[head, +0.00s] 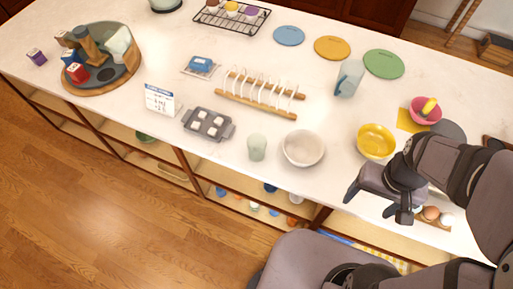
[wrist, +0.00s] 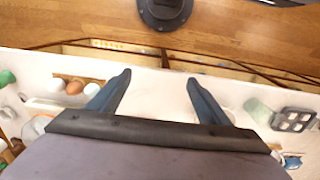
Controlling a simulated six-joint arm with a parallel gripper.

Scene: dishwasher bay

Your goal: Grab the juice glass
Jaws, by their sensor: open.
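A pale green frosted glass (head: 257,147) stands upright near the front edge of the counter, just left of a white bowl (head: 303,148). It also shows at the right of the wrist view as a pale green glass (wrist: 258,110). My gripper (head: 378,203) is open and empty at the right, by the counter's front edge, well to the right of the glass. In the wrist view my gripper's fingers (wrist: 158,78) are spread apart with only bare counter between them. A clear bluish tumbler-like vessel (head: 348,77) stands farther back.
A yellow bowl (head: 376,141) is close behind my gripper. Eggs in a holder (head: 431,213) lie right of it. A grey muffin tray (head: 208,124) and a wooden rack (head: 262,92) stand left of and behind the glass. Open shelves lie below the counter edge.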

